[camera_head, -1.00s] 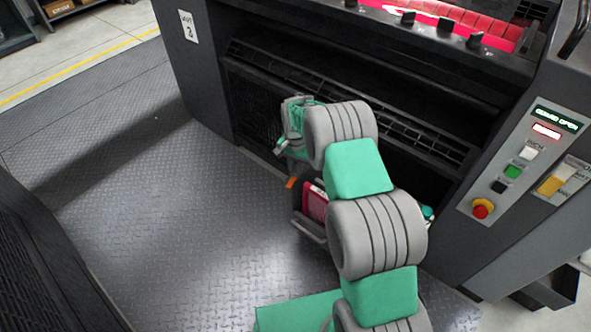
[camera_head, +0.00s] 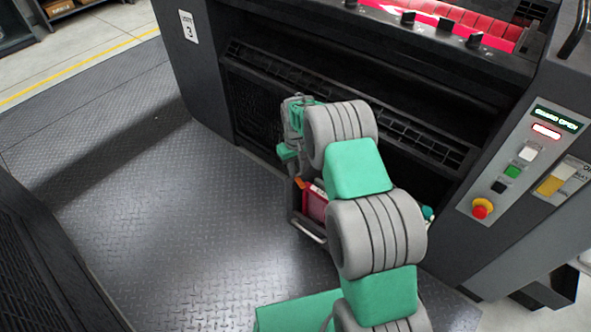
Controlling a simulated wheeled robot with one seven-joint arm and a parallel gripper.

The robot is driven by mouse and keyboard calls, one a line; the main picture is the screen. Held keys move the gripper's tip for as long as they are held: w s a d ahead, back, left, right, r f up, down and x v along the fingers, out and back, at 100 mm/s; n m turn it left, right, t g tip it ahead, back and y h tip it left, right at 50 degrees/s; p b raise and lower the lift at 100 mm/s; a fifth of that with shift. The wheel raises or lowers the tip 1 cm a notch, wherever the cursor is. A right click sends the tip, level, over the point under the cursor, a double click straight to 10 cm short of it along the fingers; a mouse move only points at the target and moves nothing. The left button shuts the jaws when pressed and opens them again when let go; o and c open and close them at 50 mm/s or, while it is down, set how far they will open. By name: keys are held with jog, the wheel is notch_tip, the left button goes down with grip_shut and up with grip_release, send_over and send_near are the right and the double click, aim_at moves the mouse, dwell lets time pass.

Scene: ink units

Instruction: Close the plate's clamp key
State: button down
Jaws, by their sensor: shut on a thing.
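My gripper (camera_head: 288,153) is at the far end of my arm, low in front of the machine's dark front, and partly hidden behind my own wrist links. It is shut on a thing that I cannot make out. A small orange piece (camera_head: 302,184) shows just below and right of it, near the tray's upper left corner; I cannot tell whether it is joined to what I hold. I cannot pick out the plate's clamp key or its position. The red cylinder area (camera_head: 470,24) shows at the top of the machine, with several black knobs before it.
A dark tray (camera_head: 308,230) with a red box (camera_head: 315,204) sits below my wrist, partly covered by my arm. The control panel (camera_head: 525,160) with a red stop button (camera_head: 481,208) is at the right. The plated floor (camera_head: 160,220) is clear at the left.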

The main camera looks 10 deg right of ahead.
jog(key=shift+n, duration=2.3)
jog(key=c, duration=1.4)
grip_release()
jog(key=shift+o, duration=0.2)
notch_tip(320, 180, up, 8)
jog(key=shift+f+p, duration=0.1)
jog(key=shift+p, duration=0.65)
